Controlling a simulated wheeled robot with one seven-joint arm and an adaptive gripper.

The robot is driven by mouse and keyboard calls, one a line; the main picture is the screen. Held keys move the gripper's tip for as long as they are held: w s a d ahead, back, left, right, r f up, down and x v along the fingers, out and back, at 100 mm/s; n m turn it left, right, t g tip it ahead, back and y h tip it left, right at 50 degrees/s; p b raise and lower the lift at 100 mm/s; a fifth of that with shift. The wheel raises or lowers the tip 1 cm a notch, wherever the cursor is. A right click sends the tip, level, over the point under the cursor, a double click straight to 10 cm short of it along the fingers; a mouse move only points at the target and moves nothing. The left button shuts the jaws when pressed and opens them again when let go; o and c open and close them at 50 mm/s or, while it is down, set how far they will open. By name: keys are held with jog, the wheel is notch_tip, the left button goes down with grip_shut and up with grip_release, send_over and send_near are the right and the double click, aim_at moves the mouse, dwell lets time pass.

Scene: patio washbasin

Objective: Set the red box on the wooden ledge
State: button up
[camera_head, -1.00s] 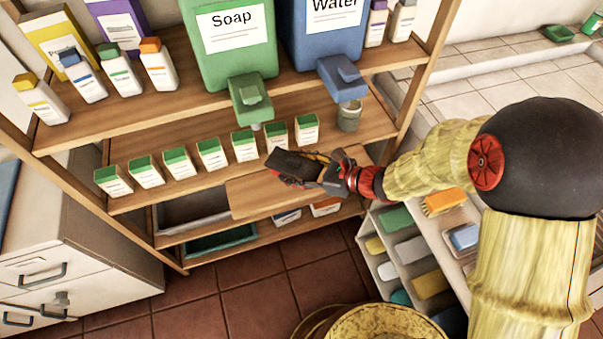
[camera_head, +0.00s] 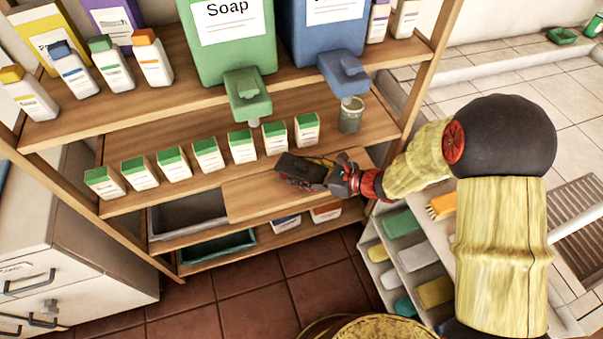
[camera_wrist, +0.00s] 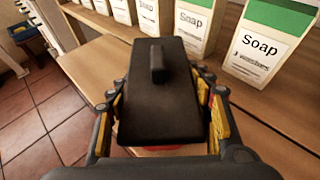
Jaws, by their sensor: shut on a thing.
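My gripper (camera_head: 316,176) is shut on a box with a dark top (camera_head: 297,165). In the wrist view the box (camera_wrist: 158,110) shows a black top with a small raised knob, and a strip of red at its near lower edge. The yellow-padded fingers (camera_wrist: 165,104) stand on its two sides. The wooden ledge (camera_head: 250,199) is a plain board that juts out from the shelf rack below the row of small soap cartons. The box is over the ledge's right part. I cannot tell whether its underside touches the board.
A row of green-topped soap cartons (camera_head: 207,155) stands on the shelf just behind the ledge. The green soap dispenser (camera_head: 247,93), the blue dispenser (camera_head: 345,75) and a small cup (camera_head: 350,115) are above. The ledge's left part is bare.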

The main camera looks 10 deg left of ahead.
jog(key=o, duration=1.2)
jog(key=shift+f, duration=0.1)
